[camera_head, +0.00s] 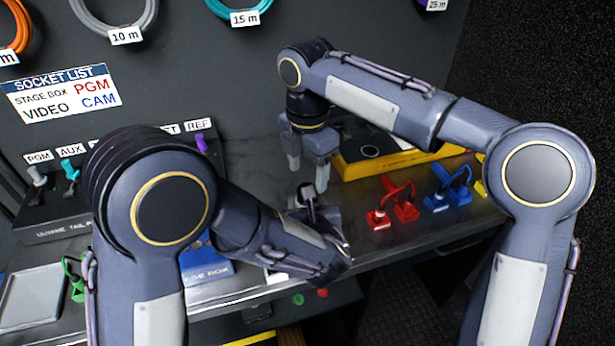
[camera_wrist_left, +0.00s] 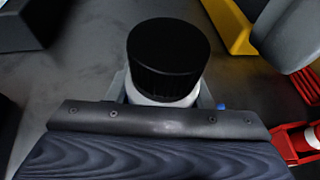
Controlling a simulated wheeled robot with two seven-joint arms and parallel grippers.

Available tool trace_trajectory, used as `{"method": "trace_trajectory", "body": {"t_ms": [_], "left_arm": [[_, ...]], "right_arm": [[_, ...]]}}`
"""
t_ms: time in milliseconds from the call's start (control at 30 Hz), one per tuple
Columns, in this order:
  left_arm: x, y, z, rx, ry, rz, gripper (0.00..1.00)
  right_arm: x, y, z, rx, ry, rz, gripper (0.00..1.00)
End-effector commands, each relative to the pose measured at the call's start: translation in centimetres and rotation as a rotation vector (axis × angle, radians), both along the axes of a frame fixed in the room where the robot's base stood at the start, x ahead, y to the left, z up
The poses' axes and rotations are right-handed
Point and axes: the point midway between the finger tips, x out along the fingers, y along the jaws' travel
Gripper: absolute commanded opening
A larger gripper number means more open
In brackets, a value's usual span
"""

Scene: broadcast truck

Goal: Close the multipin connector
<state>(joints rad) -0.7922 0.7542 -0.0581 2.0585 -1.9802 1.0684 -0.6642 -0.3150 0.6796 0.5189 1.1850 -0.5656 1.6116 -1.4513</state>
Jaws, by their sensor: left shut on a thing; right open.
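My left gripper (camera_head: 318,214) is low over the bench and shut on an upright piece with a black cap (camera_head: 306,193), which I take to be the multipin connector. In the left wrist view the ribbed black cap (camera_wrist_left: 168,58) stands over a white collar; its lower part is hidden by the gripper. I cannot tell how the cap is seated. My right gripper (camera_head: 308,165) is open and empty, pointing down just behind and above the black cap, with its two fingers apart.
A yellow case (camera_head: 350,168) with a dark top is behind the right gripper. Red connectors (camera_head: 392,208) and blue connectors (camera_head: 448,193) lie to the right. A blue box (camera_head: 205,268) and a grey tray (camera_head: 32,296) are at left. Bare bench lies before the red connectors.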

Motion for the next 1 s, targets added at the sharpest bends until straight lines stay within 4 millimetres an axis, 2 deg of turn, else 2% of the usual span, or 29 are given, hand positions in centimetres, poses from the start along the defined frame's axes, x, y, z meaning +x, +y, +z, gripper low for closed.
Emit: {"method": "trace_trajectory", "body": {"t_ms": [233,333,633,1000], "left_arm": [[0.0,0.0,0.1,0.0,-0.001,-0.001,0.0],[0.0,0.0,0.1,0.0,-0.001,-0.001,0.0],[0.0,0.0,0.0,0.0,-0.001,-0.001,0.0],[0.0,0.0,0.1,0.0,-0.001,-0.001,0.0]], "right_arm": [[0.0,0.0,0.1,0.0,0.0,0.0,0.62],[0.0,0.1,0.4,-0.001,-0.001,0.0,0.51],[0.0,0.1,3.5,0.0,0.0,0.0,0.51],[0.0,0.0,3.3,-0.001,0.002,0.001,0.51]]}}
